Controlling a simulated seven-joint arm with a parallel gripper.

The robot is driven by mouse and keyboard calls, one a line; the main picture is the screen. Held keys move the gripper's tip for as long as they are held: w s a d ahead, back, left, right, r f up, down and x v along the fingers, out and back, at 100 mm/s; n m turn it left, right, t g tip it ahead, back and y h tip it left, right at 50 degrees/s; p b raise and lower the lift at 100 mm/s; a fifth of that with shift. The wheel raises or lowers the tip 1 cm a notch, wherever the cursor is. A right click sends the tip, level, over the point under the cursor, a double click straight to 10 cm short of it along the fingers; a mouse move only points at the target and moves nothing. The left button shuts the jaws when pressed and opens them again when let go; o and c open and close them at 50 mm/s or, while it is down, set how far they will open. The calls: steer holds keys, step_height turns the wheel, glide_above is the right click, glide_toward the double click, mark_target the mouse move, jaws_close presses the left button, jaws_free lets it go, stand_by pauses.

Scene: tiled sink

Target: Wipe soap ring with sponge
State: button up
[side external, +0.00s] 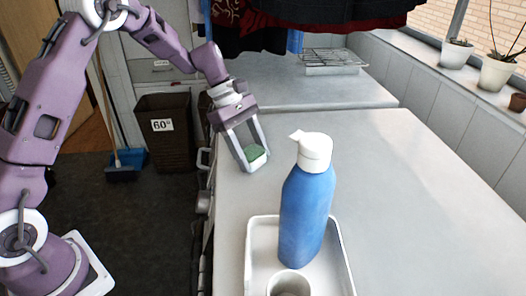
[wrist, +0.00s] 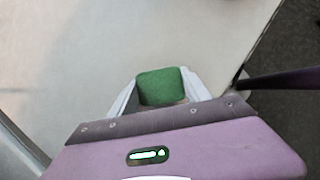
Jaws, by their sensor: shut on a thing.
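My gripper (side external: 250,158) is shut on a green and white sponge (side external: 255,155) near the left edge of the grey counter. In the wrist view the sponge's green face (wrist: 161,86) sits between the two fingers of my gripper (wrist: 160,92). In the side view the sponge is low, at or just above the counter top; I cannot tell whether it touches. I cannot make out a soap ring in either view.
A blue bottle with a white pump (side external: 306,205) stands in a white tray (side external: 341,262) with a cup (side external: 290,284) at the front. A wire rack (side external: 335,58) lies at the back. Potted plants (side external: 497,70) line the right sill. The counter's middle (side external: 390,170) is clear.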

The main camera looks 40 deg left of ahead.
mark_target(289, 159)
steer(key=shift+s+a, duration=0.6)
steer(key=shift+w+d, duration=0.1)
steer(key=shift+w, duration=0.5)
steer(key=shift+w+d, duration=3.45)
steer(key=shift+w, duration=0.05)
steer(key=shift+s+a, duration=3.7)
steer(key=shift+s+a+r, duration=0.1)
steer(key=shift+r, duration=4.05)
